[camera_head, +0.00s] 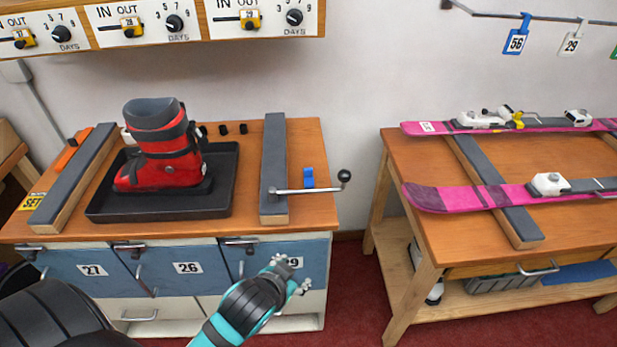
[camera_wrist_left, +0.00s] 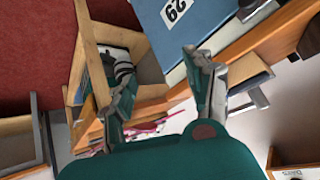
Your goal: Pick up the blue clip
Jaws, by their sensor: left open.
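A small blue clip (camera_head: 308,178) stands on the wooden bench top near its right edge, just right of a grey-topped rail and behind a metal crank bar. My left gripper (camera_head: 291,274) is in front of the bench, lower than the clip in the picture, before the blue drawer fronts. It is open and empty. In the left wrist view the two fingers of the left gripper (camera_wrist_left: 160,65) stand apart with nothing between them. I cannot make out the clip there. My right gripper is not in view.
The crank bar with a black knob (camera_head: 344,175) sticks out past the bench's right edge. A red ski boot (camera_head: 166,172) stands in a black tray (camera_head: 226,200). A second bench (camera_head: 470,250) with pink skis is to the right, across a gap.

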